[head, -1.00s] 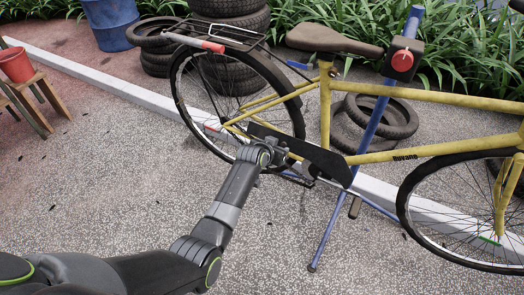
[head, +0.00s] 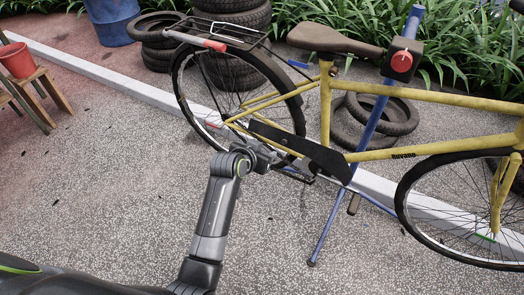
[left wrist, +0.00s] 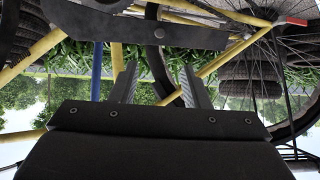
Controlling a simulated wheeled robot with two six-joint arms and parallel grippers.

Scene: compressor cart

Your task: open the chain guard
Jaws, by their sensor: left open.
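The chain guard (head: 318,154) is a long black plate on the near side of the yellow bicycle (head: 378,157). It slopes from the rear wheel down to the cranks. In the left wrist view, which looks upside down, the chain guard (left wrist: 150,28) crosses the top with a bolt on it. My left gripper (head: 283,162) is just below and in front of the guard's rear half. Its two fingers (left wrist: 158,82) are apart with nothing between them. They appear clear of the plate. My forearm hides none of the guard's front end. My right gripper is out of view.
A blue repair stand (head: 368,135) with a red knob holds the bicycle; its leg reaches the ground right of my gripper. The rear wheel (head: 183,105) is behind my gripper. Stacked tires, a kerb and a stool with a red pot (head: 15,60) are farther off.

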